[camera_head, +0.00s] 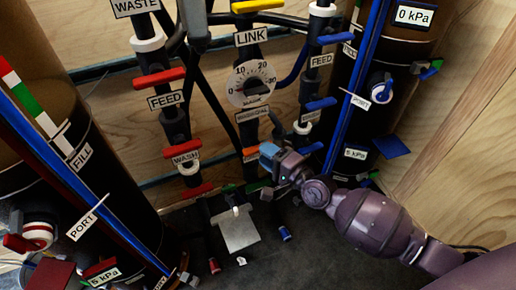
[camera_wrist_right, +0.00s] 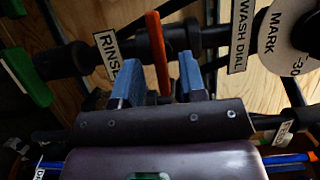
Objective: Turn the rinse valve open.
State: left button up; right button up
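The rinse valve's orange handle (camera_wrist_right: 157,45) stands upright in the right wrist view, on a dark pipe beside the RINSE label (camera_wrist_right: 107,57). In the head view a small part of the orange handle (camera_head: 250,153) shows left of my right gripper (camera_head: 268,155). My right gripper (camera_wrist_right: 161,80) is open, with one blue fingertip on each side of the handle's lower end. A gap shows on both sides; I cannot tell whether either finger touches it. My left gripper is in neither view.
A dial (camera_head: 251,84) sits above the rinse valve. Red handles (camera_head: 182,148) are to the left and blue handles (camera_head: 321,104) to the right. Tall dark tanks stand at both sides. A grey plate (camera_head: 238,232) and small caps (camera_head: 285,234) lie on the floor.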

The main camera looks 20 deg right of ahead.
jog(key=shift+x, duration=1.6)
jog(key=shift+c, duration=0.4)
grip_shut()
